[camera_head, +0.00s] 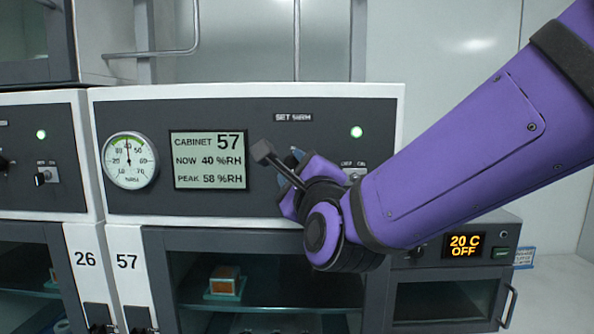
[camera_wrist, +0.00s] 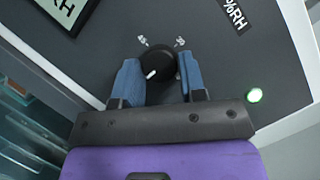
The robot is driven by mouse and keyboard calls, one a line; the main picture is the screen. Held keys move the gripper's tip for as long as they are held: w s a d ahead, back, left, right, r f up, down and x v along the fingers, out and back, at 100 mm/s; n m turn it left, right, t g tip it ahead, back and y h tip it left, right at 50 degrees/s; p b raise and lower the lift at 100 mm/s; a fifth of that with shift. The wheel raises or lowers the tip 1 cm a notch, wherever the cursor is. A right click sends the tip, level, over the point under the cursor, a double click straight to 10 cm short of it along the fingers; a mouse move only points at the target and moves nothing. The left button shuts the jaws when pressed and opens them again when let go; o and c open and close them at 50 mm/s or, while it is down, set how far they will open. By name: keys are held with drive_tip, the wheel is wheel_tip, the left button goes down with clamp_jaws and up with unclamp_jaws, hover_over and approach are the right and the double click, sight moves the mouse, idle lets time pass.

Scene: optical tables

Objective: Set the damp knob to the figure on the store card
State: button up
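The black damp knob (camera_wrist: 160,66) shows in the wrist view on the dark panel of cabinet 57 (camera_head: 120,210). Its white pointer mark is toward the lower left in that view. In the head view my gripper (camera_head: 297,178) hides the knob. The display (camera_head: 208,160) reads cabinet 57, now 40 %RH, peak 58 %RH. I cannot make out a readable store card.
A round dial gauge (camera_head: 129,160) is left of the display. A green lamp (camera_head: 356,132) is lit at the panel's right. Cabinet 26 (camera_head: 84,262) adjoins on the left. A unit showing 20 C OFF (camera_head: 465,245) stands lower right, with a small blue-white label (camera_head: 525,257) beside it.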

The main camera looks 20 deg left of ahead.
drive_tip(key=c, duration=0.4)
drive_tip(key=n+g+h, duration=0.1)
drive_tip(key=n, duration=0.3)
drive_tip(key=n+g+h, duration=0.1)
drive_tip(key=n, duration=0.3)
drive_tip(key=r+n+g, duration=0.1)
drive_tip(key=n+g, duration=0.1)
drive_tip(key=n, duration=0.2)
drive_tip(key=shift+h, duration=0.4)
drive_tip(key=shift+a+r+n+h, duration=0.1)
drive_tip(key=shift+n+h, duration=0.8)
drive_tip(key=shift+n, duration=0.9)
drive_tip(key=shift+s+g, duration=0.1)
drive_tip(key=shift+g, duration=0.2)
